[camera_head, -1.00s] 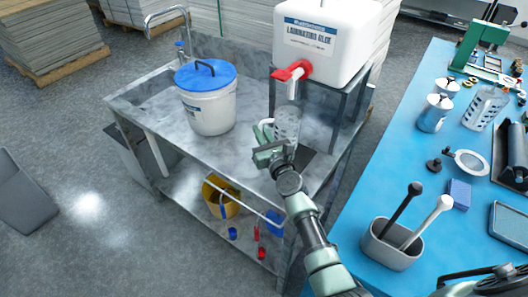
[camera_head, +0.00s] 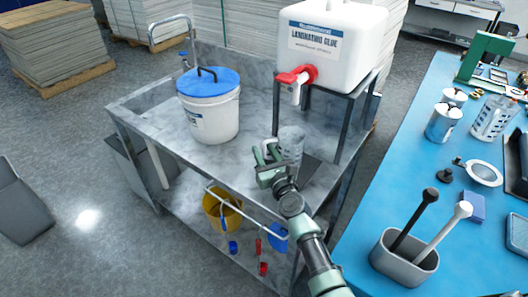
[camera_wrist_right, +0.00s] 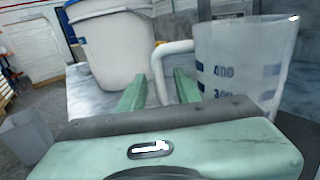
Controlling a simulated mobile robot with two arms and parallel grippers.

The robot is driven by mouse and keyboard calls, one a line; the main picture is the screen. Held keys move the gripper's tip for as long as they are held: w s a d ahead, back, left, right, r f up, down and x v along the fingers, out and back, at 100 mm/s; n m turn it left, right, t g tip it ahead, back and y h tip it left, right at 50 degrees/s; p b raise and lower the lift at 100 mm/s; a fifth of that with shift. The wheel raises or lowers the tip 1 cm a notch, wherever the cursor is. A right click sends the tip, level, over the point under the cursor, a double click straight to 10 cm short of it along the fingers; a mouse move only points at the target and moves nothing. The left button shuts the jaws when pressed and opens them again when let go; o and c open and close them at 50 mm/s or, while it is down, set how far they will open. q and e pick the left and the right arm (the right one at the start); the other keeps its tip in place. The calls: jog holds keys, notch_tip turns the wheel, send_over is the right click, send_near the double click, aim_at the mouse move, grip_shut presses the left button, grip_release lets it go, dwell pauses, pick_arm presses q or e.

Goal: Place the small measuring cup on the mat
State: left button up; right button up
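A clear measuring cup (camera_head: 291,142) with a white handle is on the steel bench, below and in front of the tap. In the right wrist view the cup (camera_wrist_right: 238,65) is upright, with blue marks and the numbers 400 and 300. My right gripper (camera_head: 265,152) is just left of the cup. In the right wrist view its fingers (camera_wrist_right: 159,88) are apart, with the cup's white handle (camera_wrist_right: 177,47) between and beyond them. A gap shows beside the handle. A dark mat (camera_head: 312,166) lies beside the cup, to its lower right. My left gripper is not in view.
A white bucket with a blue lid (camera_head: 210,112) stands left on the bench. A white glue tank (camera_head: 335,45) with a red tap (camera_head: 299,75) sits on a stand above. The blue table (camera_head: 385,215) at right holds another measuring jug (camera_head: 493,118) and a grey holder (camera_head: 402,262).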

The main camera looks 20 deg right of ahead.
jog(key=shift+r, duration=0.2)
jog(key=s, duration=0.8)
jog(key=s+d, duration=0.1)
jog(key=s, duration=0.3)
jog(key=shift+f, duration=0.1)
